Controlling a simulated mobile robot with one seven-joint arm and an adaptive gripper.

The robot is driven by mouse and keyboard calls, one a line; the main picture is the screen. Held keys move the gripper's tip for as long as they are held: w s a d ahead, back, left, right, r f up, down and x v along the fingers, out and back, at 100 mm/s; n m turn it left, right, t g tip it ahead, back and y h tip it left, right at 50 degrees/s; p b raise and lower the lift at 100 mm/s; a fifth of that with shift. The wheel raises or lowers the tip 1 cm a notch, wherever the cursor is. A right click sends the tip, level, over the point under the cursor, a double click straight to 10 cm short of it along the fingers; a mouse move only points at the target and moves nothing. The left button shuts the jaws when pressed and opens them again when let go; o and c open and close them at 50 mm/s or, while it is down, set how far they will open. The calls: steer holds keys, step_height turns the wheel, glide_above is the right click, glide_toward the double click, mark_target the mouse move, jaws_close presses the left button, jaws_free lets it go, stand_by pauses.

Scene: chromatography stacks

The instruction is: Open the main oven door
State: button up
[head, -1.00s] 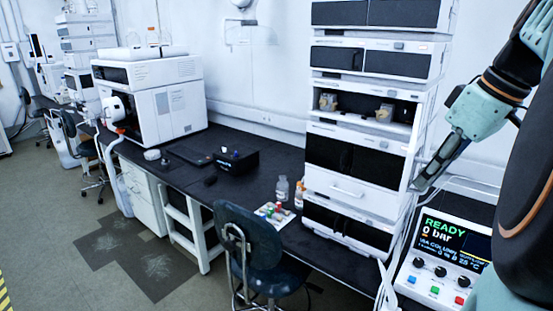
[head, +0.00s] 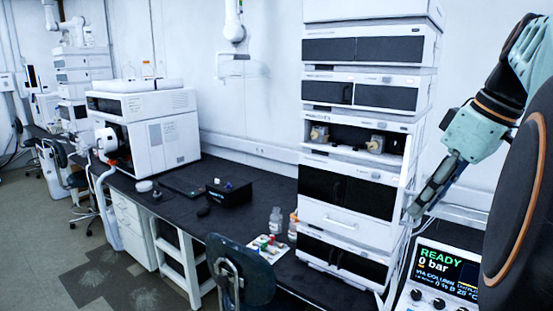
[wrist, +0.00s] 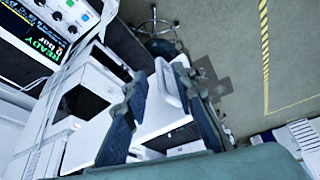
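The tall white instrument stack (head: 309,173) stands on the bench in the head view. Its large lower-middle module has dark front panels (head: 352,191) and a white lower front with a bar handle (head: 340,223). These panels look closed; I cannot tell for certain which front is the main oven door. My gripper (head: 416,209) is at the stack's right side, beside the lower-middle module; contact cannot be judged. In the wrist view my gripper (wrist: 160,75) has its two dark fingers spread apart, with white and dark surfaces visible between them and no clear grasp.
A shelf module (head: 343,121) above is open with small fittings inside. A control box reading READY (head: 448,262) stands right of the stack. Bottles (head: 276,219) stand left of it. A dark chair (head: 238,262) is in front of the bench. Grey floor (head: 40,245) is free at left.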

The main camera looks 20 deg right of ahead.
steer(key=v, duration=1)
steer(key=shift+a, duration=0.1)
